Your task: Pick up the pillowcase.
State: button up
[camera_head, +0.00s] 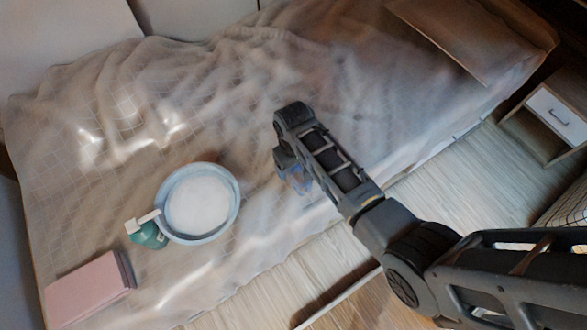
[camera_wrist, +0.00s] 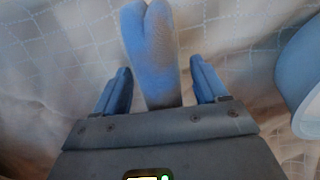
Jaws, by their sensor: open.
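A blue, soft-looking, two-lobed thing (camera_wrist: 150,45), which may be the pillowcase, lies on the bed cover in the wrist view. My gripper (camera_wrist: 162,80) is open, with one finger on each side of its near end. Gaps show between the fingers and the blue thing; I cannot tell how far below the fingertips it lies. In the head view my gripper (camera_head: 298,183) is low over the front part of the bed, and my arm mostly hides what is under it.
A pale blue basin (camera_head: 232,212) with white contents stands left of my gripper, beside a green pump bottle (camera_head: 148,236) and a pink block-shaped thing (camera_head: 90,290). The rumpled bed cover (camera_head: 110,110) is otherwise mostly clear. A nightstand (camera_head: 556,115) is at the right.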

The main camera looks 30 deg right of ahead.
jog(key=shift+f, duration=0.15)
jog(key=c, duration=1.2)
jog(key=shift+r, duration=0.6)
notch_tip(320, 180, up, 3)
jog(key=s+d+r, duration=0.5)
jog(key=s+d, duration=0.1)
jog(key=s, duration=0.1)
jog(key=shift+s+d+r, duration=0.25)
jog(key=shift+d+r, duration=0.05)
jog(key=shift+r, duration=0.1)
jog(key=o, duration=0.7)
jog(key=shift+s+d+r, duration=0.2)
jog(key=shift+s+d, duration=0.05)
jog(key=shift+s, duration=0.05)
jog(key=shift+c, duration=0.2)
jog(key=shift+s+d+r, duration=0.3)
jog(key=shift+s, duration=0.05)
jog(key=shift+c, duration=1.1)
